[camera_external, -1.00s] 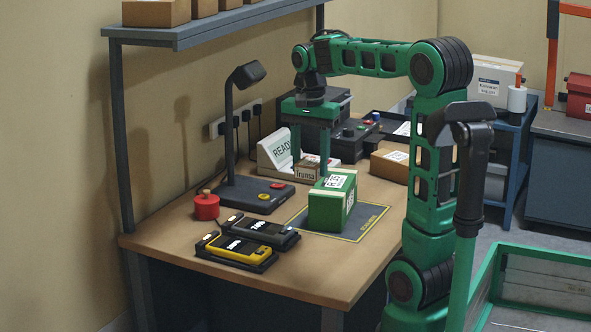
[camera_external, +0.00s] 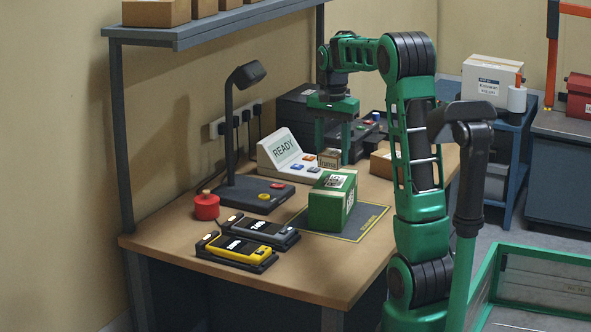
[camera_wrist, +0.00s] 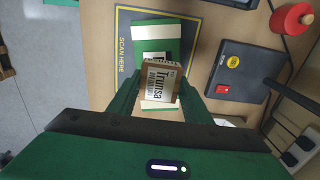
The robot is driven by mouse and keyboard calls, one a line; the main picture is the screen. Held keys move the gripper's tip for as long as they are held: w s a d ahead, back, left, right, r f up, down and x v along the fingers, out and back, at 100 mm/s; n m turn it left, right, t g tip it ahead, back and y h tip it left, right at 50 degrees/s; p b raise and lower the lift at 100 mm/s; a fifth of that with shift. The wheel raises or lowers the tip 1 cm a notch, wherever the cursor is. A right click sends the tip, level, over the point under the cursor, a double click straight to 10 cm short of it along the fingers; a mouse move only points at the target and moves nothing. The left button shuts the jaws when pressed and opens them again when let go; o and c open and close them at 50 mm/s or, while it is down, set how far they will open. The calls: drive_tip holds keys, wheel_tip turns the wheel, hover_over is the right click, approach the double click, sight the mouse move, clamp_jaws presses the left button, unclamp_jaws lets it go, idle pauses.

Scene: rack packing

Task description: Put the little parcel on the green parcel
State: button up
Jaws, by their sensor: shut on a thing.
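The little parcel (camera_external: 329,159) is a small brown box with a white printed label. My gripper (camera_external: 332,154) is shut on it, one finger on each side, and it also shows between the fingers in the wrist view (camera_wrist: 160,80). The green parcel (camera_external: 332,203) is a larger green box with pale bands, standing on a dark mat. In the external view the little parcel shows just behind and above it. In the wrist view the little parcel covers part of the green parcel (camera_wrist: 152,44); I cannot tell the exact gap between them.
The dark mat (camera_external: 371,221) has a yellow border. A READY display (camera_external: 284,150) and a black lamp base (camera_external: 257,195) stand left of the green parcel. A red knobbed object (camera_external: 206,207) and handheld devices (camera_external: 240,250) are nearer the left edge. A brown box (camera_external: 381,164) stands behind right.

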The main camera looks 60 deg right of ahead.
sight(334, 167)
drive_tip(key=shift+d+f, duration=0.35)
drive_tip(key=shift+d, duration=0.15)
drive_tip(key=shift+f, duration=1.95)
drive_tip(key=o, duration=1.1)
drive_tip(key=shift+f, duration=0.1)
